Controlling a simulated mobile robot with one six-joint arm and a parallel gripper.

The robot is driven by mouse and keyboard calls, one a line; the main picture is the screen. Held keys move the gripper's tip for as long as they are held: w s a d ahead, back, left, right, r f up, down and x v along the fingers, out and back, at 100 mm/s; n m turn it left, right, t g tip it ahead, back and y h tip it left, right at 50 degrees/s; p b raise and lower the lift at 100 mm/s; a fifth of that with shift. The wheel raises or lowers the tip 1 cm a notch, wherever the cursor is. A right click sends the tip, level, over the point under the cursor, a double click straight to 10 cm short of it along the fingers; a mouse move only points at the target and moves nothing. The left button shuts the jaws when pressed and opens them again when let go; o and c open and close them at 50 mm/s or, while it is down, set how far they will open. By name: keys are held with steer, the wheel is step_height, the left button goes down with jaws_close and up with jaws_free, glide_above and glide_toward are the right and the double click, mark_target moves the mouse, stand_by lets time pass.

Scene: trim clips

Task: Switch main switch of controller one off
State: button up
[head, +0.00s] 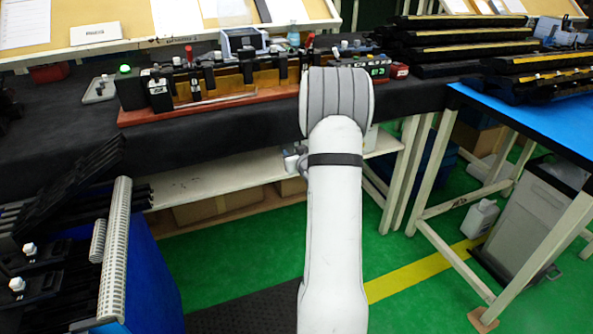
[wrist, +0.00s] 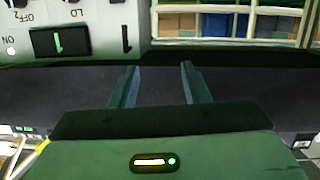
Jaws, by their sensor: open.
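In the wrist view a pale control panel (wrist: 95,18) fills the top left, its lettering upside down, with "ON" and "OFF" marks at its left. I cannot tell which controller this is. My gripper (wrist: 158,78) is open and empty, its two fingers apart, below the panel in the picture and pointing up towards it. No contact shows. In the head view my arm hides the gripper.
The dark workbench (head: 60,145) carries a red-based fixture (head: 200,112) with clamps and a lit green lamp (head: 125,69). A shelf (head: 225,178) runs under the bench, with cardboard boxes below. Black racks stand at lower left; a blue-topped table (head: 540,115) is at right.

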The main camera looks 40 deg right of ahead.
steer(key=s+d+f+t+b, duration=0.25)
steer(key=d+f, duration=0.35)
steer(key=f, duration=0.3)
steer(key=b+x, duration=0.1)
steer(key=x, duration=0.7)
steer(key=shift+r, duration=0.2)
steer(key=shift+d+t, duration=0.1)
steer(key=shift+t, duration=0.15)
steer(key=shift+c, duration=0.4)
jaws_close()
